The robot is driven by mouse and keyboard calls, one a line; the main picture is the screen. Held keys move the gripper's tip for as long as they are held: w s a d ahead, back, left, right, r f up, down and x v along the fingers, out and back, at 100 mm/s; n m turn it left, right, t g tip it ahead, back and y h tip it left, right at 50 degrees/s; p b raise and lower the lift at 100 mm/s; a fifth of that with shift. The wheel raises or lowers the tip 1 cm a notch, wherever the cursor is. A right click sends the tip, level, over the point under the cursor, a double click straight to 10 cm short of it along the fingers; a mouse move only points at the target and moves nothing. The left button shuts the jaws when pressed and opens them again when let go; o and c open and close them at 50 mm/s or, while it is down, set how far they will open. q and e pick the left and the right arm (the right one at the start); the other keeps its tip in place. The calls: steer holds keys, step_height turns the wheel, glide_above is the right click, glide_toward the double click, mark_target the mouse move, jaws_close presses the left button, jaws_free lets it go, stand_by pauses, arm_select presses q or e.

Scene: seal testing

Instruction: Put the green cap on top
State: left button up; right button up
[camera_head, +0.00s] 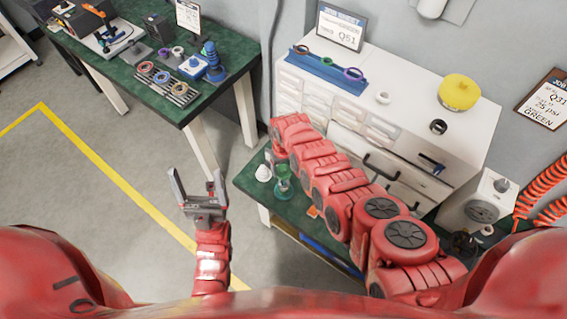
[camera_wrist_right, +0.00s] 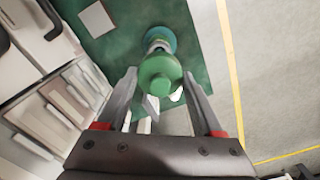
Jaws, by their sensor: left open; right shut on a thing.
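The green cap (camera_wrist_right: 160,76) is between the fingertips of my right gripper (camera_wrist_right: 163,92), which is shut on it. Just beyond the cap in the right wrist view is a fixture with a teal round base (camera_wrist_right: 160,38). The cap lines up with it, but I cannot tell whether they touch. In the head view the green cap (camera_head: 281,170) shows over the small green table, below the end of my right arm, which hides the gripper's jaws. My left gripper (camera_head: 196,182) is open and empty above the floor, left of that table.
A white drawer cabinet (camera_head: 400,110) stands behind my right arm, with a yellow round object (camera_head: 459,92) on top. A white cone-shaped piece (camera_head: 264,172) sits beside the cap. Another green table (camera_head: 135,50) with tools and rings stands at the upper left. Open floor lies left.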

mark_target(284, 183)
steer(key=shift+w+f+b, duration=0.1)
steer(key=shift+f+b, duration=0.35)
steer(key=shift+f, duration=0.25)
steer(key=shift+r, duration=0.1)
steer(key=shift+f+b, duration=0.6)
steer(key=shift+f, duration=0.1)
steer(key=shift+f+b, duration=0.65)
steer(key=shift+f, duration=0.15)
steer(key=shift+r, duration=0.1)
steer(key=shift+f+b, duration=2.3)
steer(key=shift+f, duration=0.1)
